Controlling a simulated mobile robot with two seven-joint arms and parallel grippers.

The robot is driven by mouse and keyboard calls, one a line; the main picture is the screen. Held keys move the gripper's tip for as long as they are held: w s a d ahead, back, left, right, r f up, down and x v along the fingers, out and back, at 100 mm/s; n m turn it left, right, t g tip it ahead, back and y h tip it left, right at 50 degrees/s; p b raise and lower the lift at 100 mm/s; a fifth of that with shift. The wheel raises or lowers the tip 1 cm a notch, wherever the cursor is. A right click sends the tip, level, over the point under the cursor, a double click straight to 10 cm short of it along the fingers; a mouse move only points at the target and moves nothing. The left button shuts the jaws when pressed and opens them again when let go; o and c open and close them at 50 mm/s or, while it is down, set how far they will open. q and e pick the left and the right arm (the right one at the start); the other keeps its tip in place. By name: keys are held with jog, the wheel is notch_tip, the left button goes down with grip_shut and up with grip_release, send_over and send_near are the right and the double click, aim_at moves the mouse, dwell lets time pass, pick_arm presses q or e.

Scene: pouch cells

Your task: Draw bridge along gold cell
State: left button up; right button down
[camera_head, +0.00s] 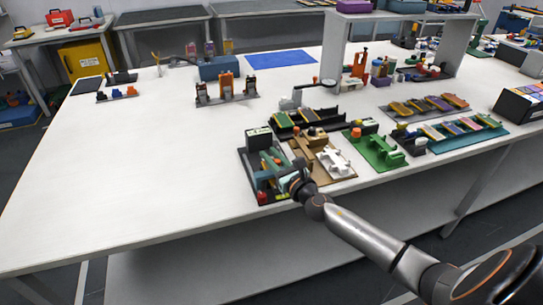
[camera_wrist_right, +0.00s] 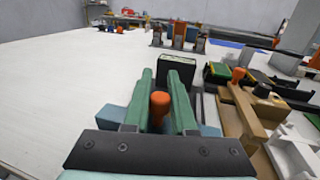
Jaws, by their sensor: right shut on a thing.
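My right gripper (camera_head: 297,178) reaches over the dark-based fixture (camera_head: 245,172) at the table's front edge. In the right wrist view its two green fingers (camera_wrist_right: 160,102) are closed around an orange knob (camera_wrist_right: 160,108). Teal-blue parts (camera_wrist_right: 112,114) show beneath and beside the fingers; whether they belong to the bridge I cannot tell. A black block (camera_wrist_right: 177,70) stands just beyond the fingertips. To the right is a tan-gold fixture (camera_head: 326,160) with its own orange knob (camera_wrist_right: 238,74). No gold cell can be made out under my gripper, which hides much of the fixture. My left gripper is not in view.
A white bracket-like part (camera_head: 335,162) lies on the tan fixture. A green fixture (camera_head: 375,150) and trays of coloured cells (camera_head: 455,130) are farther right. A stand with orange parts (camera_head: 226,88) is at the back. The table's left side (camera_head: 130,185) is clear.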

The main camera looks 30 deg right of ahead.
jog(key=shift+s, duration=0.15)
jog(key=c, duration=0.7)
grip_release()
jog(key=shift+c, duration=0.2)
jog(key=s+b, duration=0.1)
jog(key=s, duration=1.1)
jog(key=shift+s, duration=0.15)
